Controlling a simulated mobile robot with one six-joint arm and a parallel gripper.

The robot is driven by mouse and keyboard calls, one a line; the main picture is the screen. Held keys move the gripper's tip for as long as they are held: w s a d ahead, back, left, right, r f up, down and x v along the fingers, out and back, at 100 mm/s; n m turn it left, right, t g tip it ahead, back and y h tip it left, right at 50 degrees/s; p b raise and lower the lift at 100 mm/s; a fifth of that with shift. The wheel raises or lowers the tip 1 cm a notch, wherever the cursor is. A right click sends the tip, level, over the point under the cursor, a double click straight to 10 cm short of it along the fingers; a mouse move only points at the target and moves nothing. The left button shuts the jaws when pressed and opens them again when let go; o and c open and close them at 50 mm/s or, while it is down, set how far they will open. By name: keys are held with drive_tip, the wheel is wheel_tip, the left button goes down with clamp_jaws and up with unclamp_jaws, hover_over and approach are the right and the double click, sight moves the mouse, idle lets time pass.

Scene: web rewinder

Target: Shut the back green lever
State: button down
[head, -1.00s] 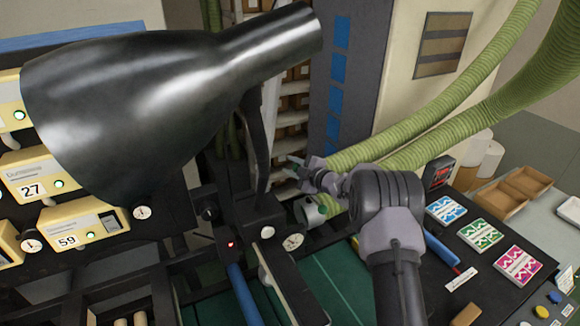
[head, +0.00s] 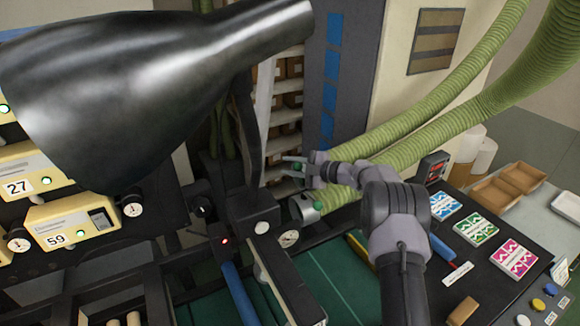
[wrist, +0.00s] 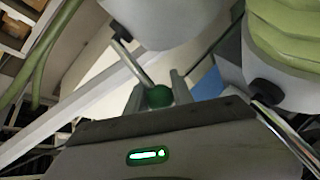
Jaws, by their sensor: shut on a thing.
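The back green lever shows in the wrist view as a metal rod ending in a green ball knob (wrist: 159,96). The rod runs up and left to a dark pivot on a pale duct collar. My gripper (wrist: 158,92) has its two fingers on either side of this knob and is shut on it. In the head view my gripper (head: 292,164) is at the farther hose end, with a little green between its fingers. A second green knob (head: 318,205) sits nearer, on the front hose's grey collar (head: 303,209), apart from my gripper.
Green ribbed hoses (head: 415,145) run up to the right, close behind my arm. A large dark metal funnel (head: 150,85) fills the upper left. A second chrome lever rod (wrist: 285,135) crosses the wrist view's right side. Colored cards (head: 480,229) lie on the black bench.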

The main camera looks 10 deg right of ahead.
drive_tip(key=c, duration=1.1)
unclamp_jaws()
drive_tip(key=b+v, duration=0.2)
drive_tip(key=v, duration=1.5)
drive_tip(key=shift+s+d, duration=0.15)
